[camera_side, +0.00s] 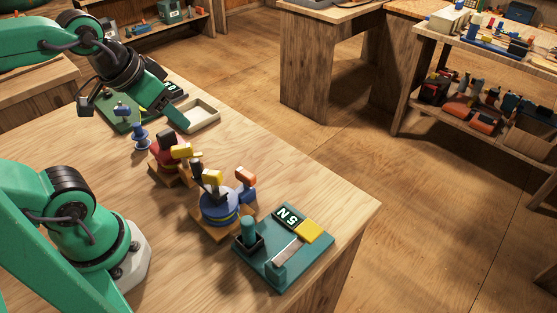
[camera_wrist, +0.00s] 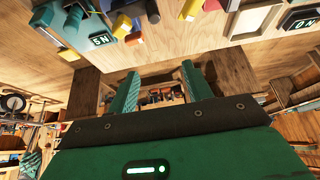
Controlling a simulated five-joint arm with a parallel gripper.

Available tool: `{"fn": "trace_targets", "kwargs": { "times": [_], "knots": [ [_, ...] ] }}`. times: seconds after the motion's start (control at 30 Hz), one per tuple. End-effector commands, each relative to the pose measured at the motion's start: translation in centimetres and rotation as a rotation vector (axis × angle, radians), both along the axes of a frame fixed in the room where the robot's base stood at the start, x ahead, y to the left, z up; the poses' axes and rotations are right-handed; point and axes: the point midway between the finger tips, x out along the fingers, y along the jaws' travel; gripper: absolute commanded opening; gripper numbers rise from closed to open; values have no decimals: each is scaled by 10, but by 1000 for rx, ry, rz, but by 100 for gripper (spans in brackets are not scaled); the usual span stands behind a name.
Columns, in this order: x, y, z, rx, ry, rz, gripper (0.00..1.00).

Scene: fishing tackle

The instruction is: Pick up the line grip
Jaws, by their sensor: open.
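I cannot tell for sure which piece is the line grip. A small blue piece with a flared base (camera_side: 141,138) stands on the table left of the reels. A green board marked 5N (camera_side: 262,268) lies near the table's front corner, with a teal post (camera_side: 249,232), a metal strip and a yellow block (camera_side: 308,231). The board also shows at the top left of the wrist view (camera_wrist: 85,44). My gripper (camera_side: 178,124) is above the far part of the table, near a shallow tray (camera_side: 207,122). In the wrist view its fingers are apart and empty (camera_wrist: 158,88).
A red reel (camera_side: 172,149) and a blue reel (camera_side: 218,207) sit on wooden stands mid-table, with yellow and orange knobs. A second green board (camera_side: 122,124) is partly hidden behind my arm. Bare table (camera_side: 310,185) lies right of the reels. Shelves stand beyond the floor.

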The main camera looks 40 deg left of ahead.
Motion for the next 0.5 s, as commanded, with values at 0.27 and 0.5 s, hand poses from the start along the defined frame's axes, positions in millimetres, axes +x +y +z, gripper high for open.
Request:
{"fn": "trace_targets", "kwargs": {
  "times": [0.27,0.5],
  "knots": [
    [1,-1,-1,-4,4,0,50],
    [10,-17,-9,-40,57,11,50]
  ]
}}
